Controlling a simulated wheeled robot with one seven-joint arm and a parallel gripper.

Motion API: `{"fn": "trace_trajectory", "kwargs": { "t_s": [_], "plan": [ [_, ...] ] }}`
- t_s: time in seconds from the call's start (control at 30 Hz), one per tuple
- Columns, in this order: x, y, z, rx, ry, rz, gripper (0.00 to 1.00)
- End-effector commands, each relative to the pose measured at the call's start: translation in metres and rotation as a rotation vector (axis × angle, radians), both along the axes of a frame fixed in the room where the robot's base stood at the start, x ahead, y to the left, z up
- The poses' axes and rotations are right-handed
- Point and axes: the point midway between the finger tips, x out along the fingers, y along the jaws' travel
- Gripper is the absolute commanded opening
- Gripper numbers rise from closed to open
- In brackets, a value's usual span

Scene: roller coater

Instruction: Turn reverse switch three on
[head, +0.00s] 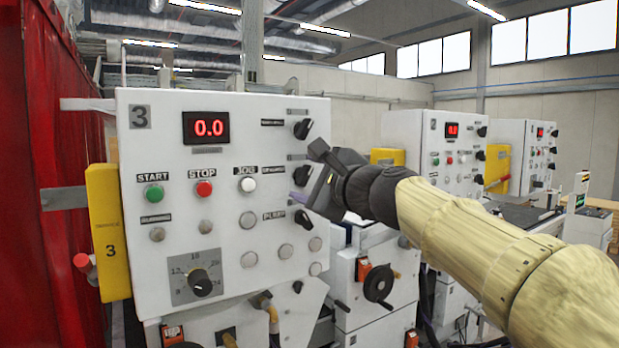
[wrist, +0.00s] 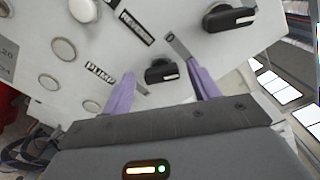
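The reverse switch is a black rotary knob (wrist: 161,72) with a pale mark. It sits beside the REVERSE label (wrist: 134,26) on the grey-white control panel marked 3 (head: 220,130). In the head view it is the middle knob (head: 301,175) in the right-hand column, partly beside my gripper (head: 303,197). In the wrist view my gripper (wrist: 162,85) is open, with purple fingers on either side of the knob. Gaps show between the fingers and the knob, so I see no grip. The lower parts of the fingers are hidden by the gripper body.
Another black knob (wrist: 230,18) sits above, and the PUMP label (wrist: 100,72) lies below. Start (head: 154,193), stop (head: 204,189) and jog buttons are left on the panel. A yellow side plate (head: 110,235) edges it. More machines (head: 450,150) stand to the right.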

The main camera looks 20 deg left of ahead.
Motion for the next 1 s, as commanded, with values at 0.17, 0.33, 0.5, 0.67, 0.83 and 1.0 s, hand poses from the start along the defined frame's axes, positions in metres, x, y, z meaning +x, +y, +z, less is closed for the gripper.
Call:
{"fn": "trace_trajectory", "kwargs": {
  "t_s": [0.17, 0.33, 0.5, 0.67, 0.83, 1.0],
  "plan": [
    [-0.001, 0.000, 0.002, 0.002, -0.003, 0.000, 0.60],
    [-0.004, -0.005, 0.001, 0.002, -0.004, -0.001, 0.60],
    [-0.018, -0.021, 0.000, 0.002, -0.007, -0.001, 0.60],
    [-0.039, -0.044, -0.001, 0.002, -0.008, -0.002, 0.60],
    [-0.061, -0.070, -0.002, 0.002, -0.007, -0.002, 0.60],
    [-0.083, -0.097, -0.002, 0.002, -0.006, -0.002, 0.60]
  ]
}}
